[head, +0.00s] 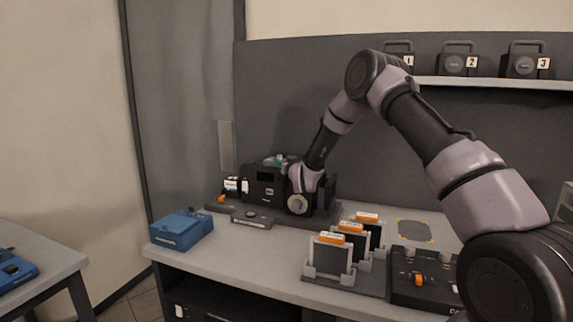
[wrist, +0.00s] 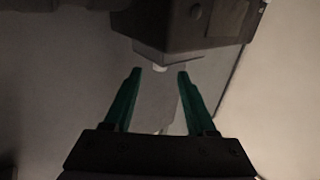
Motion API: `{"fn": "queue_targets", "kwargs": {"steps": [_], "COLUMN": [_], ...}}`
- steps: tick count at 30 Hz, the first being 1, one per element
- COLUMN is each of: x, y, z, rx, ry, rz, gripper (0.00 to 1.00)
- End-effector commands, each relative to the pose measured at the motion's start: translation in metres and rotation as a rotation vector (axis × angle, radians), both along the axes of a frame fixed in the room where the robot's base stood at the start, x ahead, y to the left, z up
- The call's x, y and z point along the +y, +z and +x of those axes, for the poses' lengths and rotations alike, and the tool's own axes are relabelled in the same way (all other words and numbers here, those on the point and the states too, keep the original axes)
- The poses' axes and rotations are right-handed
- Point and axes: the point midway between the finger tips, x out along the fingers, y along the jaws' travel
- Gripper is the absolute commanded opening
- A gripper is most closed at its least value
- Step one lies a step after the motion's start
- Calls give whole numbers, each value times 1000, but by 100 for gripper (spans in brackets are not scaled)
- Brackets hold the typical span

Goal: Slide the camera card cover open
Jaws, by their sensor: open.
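The camera (head: 264,184) is a dark boxy body standing at the back left of the bench, on a dark base. A dark angular body (wrist: 190,25), which looks like part of the camera, lies beyond the fingertips. A small pale piece (wrist: 160,68) shows at its lower edge, between the tips. I cannot make out the card cover.
A blue case (head: 181,230) sits at the bench's left front. Several cards with orange tops stand in a rack (head: 345,283) at the front, beside a dark control box (head: 425,277). A shelf (head: 500,83) at the back holds numbered cases. A grey mat (head: 414,231) lies clear.

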Motion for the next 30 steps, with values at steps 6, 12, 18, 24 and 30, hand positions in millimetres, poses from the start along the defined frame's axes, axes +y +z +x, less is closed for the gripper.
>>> {"fn": "queue_targets", "kwargs": {"steps": [6, 12, 18, 24, 30], "x": [-12, -15, -16, -22, -60], "y": [0, 1, 0, 14, 81], "z": [-35, -46, -46, -46, -59], "rx": [1, -2, -1, 15, 126], "ry": [0, 0, 0, -5, -34], "rz": [0, 1, 0, 2, 11], "gripper": [57, 57, 57, 57, 57]}}
